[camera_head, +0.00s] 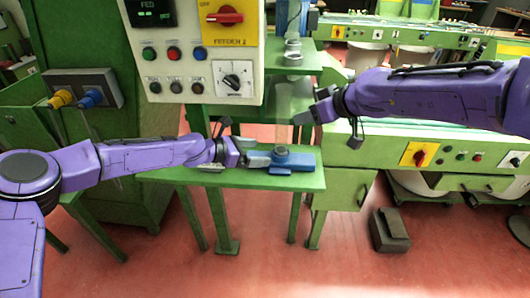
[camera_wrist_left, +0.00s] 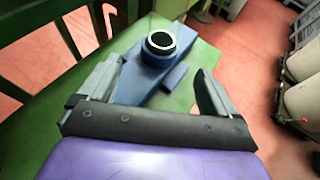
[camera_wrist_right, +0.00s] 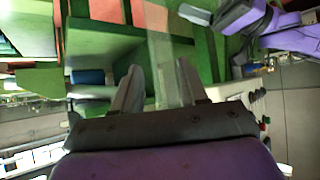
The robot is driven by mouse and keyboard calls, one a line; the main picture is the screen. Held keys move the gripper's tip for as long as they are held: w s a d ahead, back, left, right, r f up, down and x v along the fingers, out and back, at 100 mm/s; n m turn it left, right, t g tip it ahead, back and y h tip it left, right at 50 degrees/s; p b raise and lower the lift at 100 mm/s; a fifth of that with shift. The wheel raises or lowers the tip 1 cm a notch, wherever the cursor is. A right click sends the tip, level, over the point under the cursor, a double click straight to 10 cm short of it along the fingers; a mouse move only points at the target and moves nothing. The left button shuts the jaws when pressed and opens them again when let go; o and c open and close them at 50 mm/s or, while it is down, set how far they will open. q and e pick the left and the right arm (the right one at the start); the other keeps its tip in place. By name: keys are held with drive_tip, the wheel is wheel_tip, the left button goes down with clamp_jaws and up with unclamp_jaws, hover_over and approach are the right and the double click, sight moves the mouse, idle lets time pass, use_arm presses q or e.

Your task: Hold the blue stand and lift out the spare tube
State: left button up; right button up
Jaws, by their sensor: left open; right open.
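The blue stand (camera_head: 292,161) sits on a small green table, with a dark ring around its round socket. In the left wrist view the stand (camera_wrist_left: 140,84) lies partly between the fingers of my left gripper (camera_wrist_left: 158,85), which is open. That gripper (camera_head: 257,159) is at the stand's left side in the head view; contact is unclear. A clear, see-through tube (camera_head: 287,105) shows faintly upright above the stand; its lower end is hard to make out. My right gripper (camera_head: 303,118) is open beside it. In the right wrist view the tube (camera_wrist_right: 159,65) shows between the open fingers (camera_wrist_right: 157,85).
The green table (camera_head: 215,177) has free room left of the stand. A control box (camera_head: 205,50) with buttons and a red knob hangs behind my left arm. A green machine (camera_head: 400,155) stands behind and below my right arm. A dark block (camera_head: 389,230) is on the red floor.

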sight(277, 153)
use_arm(q)
drive_tip(key=x, duration=0.8)
drive_tip(key=shift+w+d+f, duration=0.1)
drive_tip(key=shift+d+f, duration=0.05)
drive_tip(key=shift+d, duration=0.05)
drive_tip(key=shift+c, duration=0.2)
